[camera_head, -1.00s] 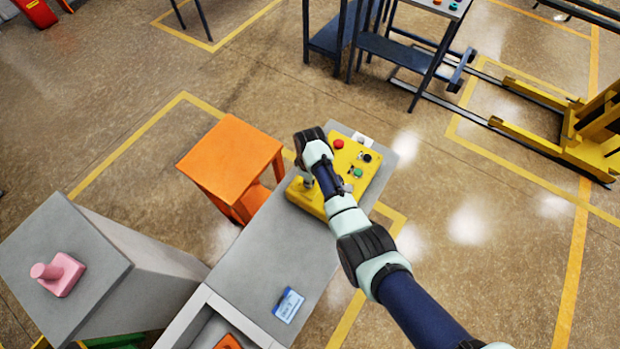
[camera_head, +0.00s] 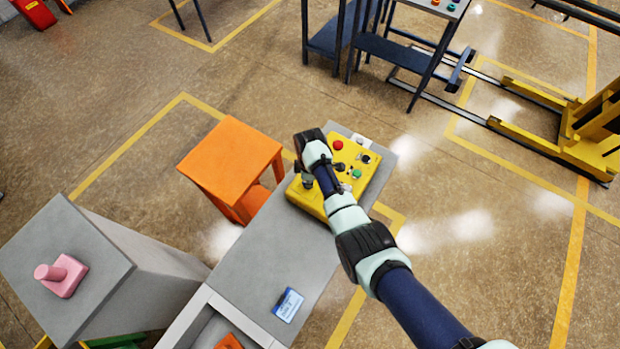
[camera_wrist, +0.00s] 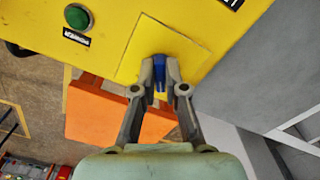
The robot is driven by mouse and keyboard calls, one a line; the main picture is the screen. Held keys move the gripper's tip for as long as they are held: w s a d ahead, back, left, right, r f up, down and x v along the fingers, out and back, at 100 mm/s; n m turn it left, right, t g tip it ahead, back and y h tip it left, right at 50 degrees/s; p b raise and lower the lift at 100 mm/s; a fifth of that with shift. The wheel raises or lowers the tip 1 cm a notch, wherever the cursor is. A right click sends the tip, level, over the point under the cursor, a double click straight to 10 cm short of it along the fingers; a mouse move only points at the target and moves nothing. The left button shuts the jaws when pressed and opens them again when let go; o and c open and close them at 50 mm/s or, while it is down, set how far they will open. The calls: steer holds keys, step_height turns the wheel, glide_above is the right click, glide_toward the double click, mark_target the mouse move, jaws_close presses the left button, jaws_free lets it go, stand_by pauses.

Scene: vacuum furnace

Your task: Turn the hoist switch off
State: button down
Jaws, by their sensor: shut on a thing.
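A yellow control box (camera_head: 313,203) sits on the far end of the grey bench. It carries a red button (camera_head: 338,145), a green button (camera_head: 356,173) and a dark knob (camera_head: 365,159). In the wrist view, a small blue switch handle (camera_wrist: 160,75) stands on a square yellow plate (camera_wrist: 190,48) of the box. My gripper (camera_wrist: 161,68) is shut on this handle, one finger on each side. The fingers cover part of it, and its exact turned position is hard to tell. A green button (camera_wrist: 77,17) with an unreadable label is at the upper left. In the head view my arm covers part of the box.
An orange stool (camera_head: 229,160) stands left of the bench. A blue-and-white card (camera_head: 287,305) lies on the bare bench top. A grey cabinet with a pink object (camera_head: 62,276) is at lower left. A dark blue table (camera_head: 405,60) and a yellow lift frame (camera_head: 590,125) stand beyond.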

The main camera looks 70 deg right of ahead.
steer(key=c, duration=1.2)
jaws_free()
steer(key=shift+r, duration=0.1)
step_height(320, 180, up, 12)
steer(key=shift+f, duration=0.1)
